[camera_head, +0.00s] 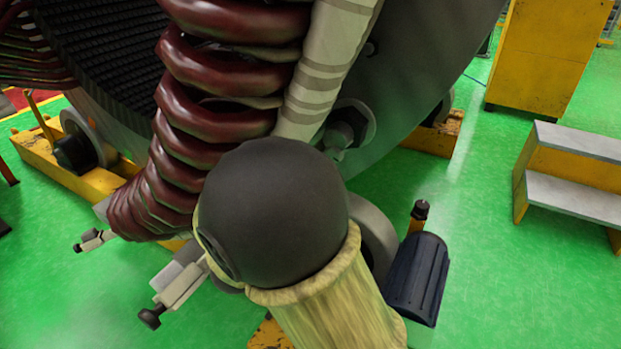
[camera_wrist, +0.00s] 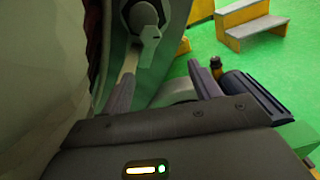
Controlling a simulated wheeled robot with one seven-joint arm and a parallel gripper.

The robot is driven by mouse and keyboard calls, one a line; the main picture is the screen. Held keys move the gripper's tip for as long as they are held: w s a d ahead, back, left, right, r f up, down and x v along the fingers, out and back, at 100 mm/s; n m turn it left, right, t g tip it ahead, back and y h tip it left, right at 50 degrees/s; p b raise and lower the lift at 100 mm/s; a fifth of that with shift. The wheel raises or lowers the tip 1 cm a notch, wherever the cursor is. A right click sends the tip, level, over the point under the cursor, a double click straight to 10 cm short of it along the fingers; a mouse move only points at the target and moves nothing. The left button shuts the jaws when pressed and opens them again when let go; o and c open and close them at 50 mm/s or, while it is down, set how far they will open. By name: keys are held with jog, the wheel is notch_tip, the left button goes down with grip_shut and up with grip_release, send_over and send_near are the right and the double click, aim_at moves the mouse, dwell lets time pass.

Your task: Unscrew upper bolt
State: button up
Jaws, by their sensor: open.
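A large grey hex bolt (camera_head: 346,124) sits in a round recess on the grey stator side plate (camera_head: 415,60), just above my arm in the head view. It also shows at the top of the wrist view (camera_wrist: 149,33), beyond my fingers and apart from them. Whether this is the upper bolt I cannot tell for sure. My gripper (camera_wrist: 165,76) is open, with two dark fingers spread and nothing between them. The bolt is up and slightly left of the gap between the fingertips. In the head view my own arm hides the gripper.
Dark red coils (camera_head: 190,125) and a light wrapped bar (camera_head: 322,75) stand close beside my arm. Clamps with black knobs (camera_head: 150,318) are at lower left. A dark blue motor (camera_head: 418,278) is at right. Yellow steps (camera_head: 575,170) stand on open green floor.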

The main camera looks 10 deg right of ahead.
jog(key=s+d+f+m+g, duration=0.7)
jog(key=d+g, duration=0.2)
jog(key=d, duration=0.2)
jog(key=s+f+m+g+y, duration=0.1)
jog(key=s+f+m+y, duration=0.1)
jog(key=m+y, duration=0.3)
jog(key=s+a+f+m+g+y+p, duration=0.1)
jog(key=s+m+y, duration=0.4)
jog(key=m, duration=0.9)
jog(key=shift+s+a+f+y, duration=0.2)
jog(key=shift+a+f+y, duration=0.1)
jog(key=shift+f+y, duration=0.15)
jog(key=shift+c, duration=0.2)
